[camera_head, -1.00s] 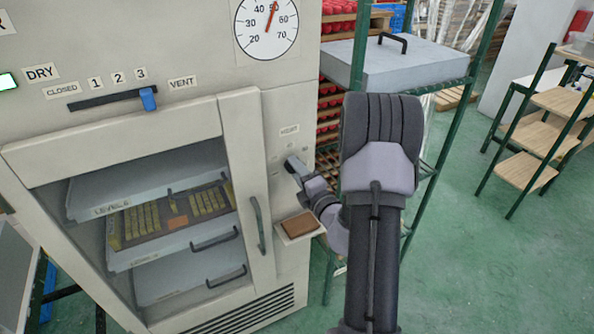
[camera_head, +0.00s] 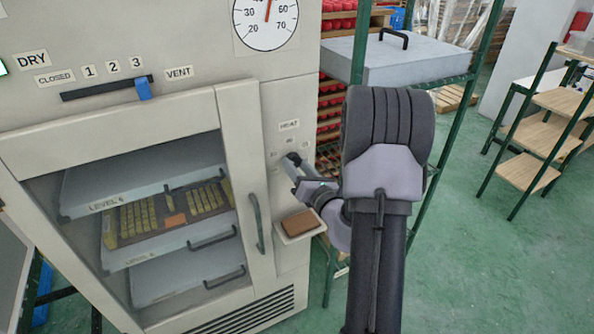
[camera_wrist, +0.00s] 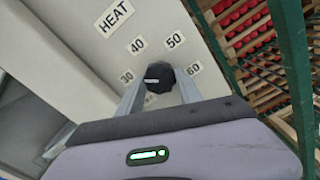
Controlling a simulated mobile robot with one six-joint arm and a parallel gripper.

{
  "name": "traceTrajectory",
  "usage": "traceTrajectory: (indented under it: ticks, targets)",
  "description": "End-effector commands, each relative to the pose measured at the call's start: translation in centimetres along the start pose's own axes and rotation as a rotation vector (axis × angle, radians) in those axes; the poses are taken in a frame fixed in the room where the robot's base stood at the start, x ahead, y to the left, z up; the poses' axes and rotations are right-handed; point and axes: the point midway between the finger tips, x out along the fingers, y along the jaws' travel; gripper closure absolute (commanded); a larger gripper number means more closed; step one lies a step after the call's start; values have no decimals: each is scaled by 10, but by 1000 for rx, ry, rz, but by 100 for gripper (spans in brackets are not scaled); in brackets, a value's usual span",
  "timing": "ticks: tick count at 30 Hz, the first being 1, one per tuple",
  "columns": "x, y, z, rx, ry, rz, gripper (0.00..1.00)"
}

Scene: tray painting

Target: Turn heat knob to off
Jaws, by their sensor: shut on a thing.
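The heat knob (camera_wrist: 159,77) is a small dark round knob on the pale front panel, below a HEAT label (camera_wrist: 115,17). Number labels 30, 40, 50 and 60 stand around it in the wrist view. My gripper (camera_wrist: 160,88) has one finger on each side of the knob and is shut on it. In the head view my gripper (camera_head: 293,164) reaches the panel right of the oven door, and its fingers largely hide the knob. I cannot tell exactly which mark the knob points to; no off label is readable.
The dial gauge (camera_head: 266,22) is above. A vent slider (camera_head: 143,88) is at the upper left. A small shelf with a brown block (camera_head: 300,223) juts out below my gripper. The door handle (camera_head: 257,223) is to the left. A green rack post (camera_head: 358,50) stands close on the right.

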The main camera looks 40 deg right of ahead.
Motion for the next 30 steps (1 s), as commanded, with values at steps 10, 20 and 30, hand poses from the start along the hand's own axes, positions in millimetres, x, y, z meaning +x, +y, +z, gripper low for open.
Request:
traceTrajectory:
  ticks: [10,20,30]
  targets:
    - [0,-2,-4,-327,1,1,98]
    - [0,-2,-4,-640,1,0,98]
    - [0,-2,-4,-942,1,0,98]
